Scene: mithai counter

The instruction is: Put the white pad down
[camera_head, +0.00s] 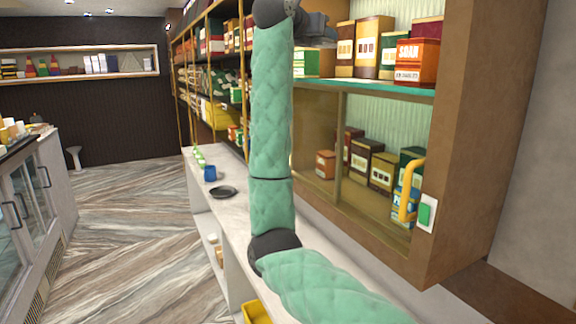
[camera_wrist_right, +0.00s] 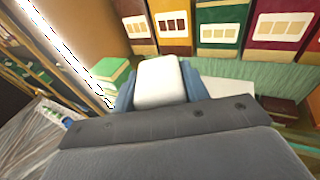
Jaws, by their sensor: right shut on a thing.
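The white pad (camera_wrist_right: 158,84) is a small, rounded white block in the right wrist view. My right gripper (camera_wrist_right: 160,72) is shut on it, with a blue-grey finger on each side. In the head view my right gripper (camera_head: 314,26) is at the top, in front of the upper cabinet shelf, partly behind my raised green-sleeved arm. I cannot make out the pad in the head view. My left gripper is not in view.
The upper green shelf (camera_head: 380,84) holds several boxes, including a red-orange one (camera_head: 417,62) at its right end and a green one (camera_head: 313,64). Below are glass doors and a yellow handle (camera_head: 411,190). The pale counter (camera_head: 228,172) carries a black dish (camera_head: 222,192) and a blue cup (camera_head: 210,173).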

